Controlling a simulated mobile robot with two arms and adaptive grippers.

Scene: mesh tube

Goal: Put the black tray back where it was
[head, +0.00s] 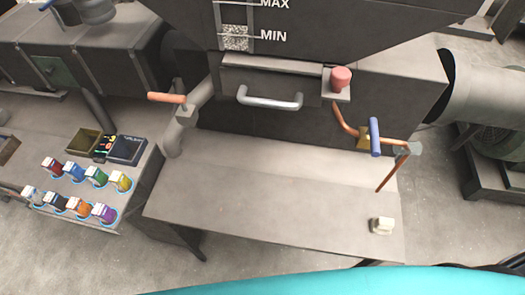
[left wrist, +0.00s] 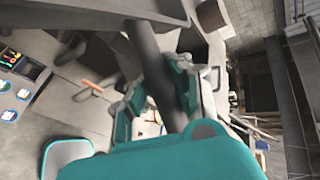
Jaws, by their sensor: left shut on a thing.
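My left gripper (left wrist: 160,88) has teal and grey fingers and shows only in the left wrist view. It is shut on a long dark thing (left wrist: 145,45), seen nearly edge-on between the fingers. This looks like the black tray, but its full shape is hidden. The grey machine (head: 330,85) with a silver handle (head: 270,99) stands in the middle of the head view, with a bare grey table (head: 260,185) in front. No gripper shows in the head view, and my right gripper is in neither view.
Several coloured containers (head: 96,175) stand on the left bench, near an olive tray (head: 85,142) and a black box (head: 127,150). An orange-handled valve (head: 167,98) and a blue-handled valve (head: 375,137) stick out. A small whitish block (head: 382,226) sits on the table's right.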

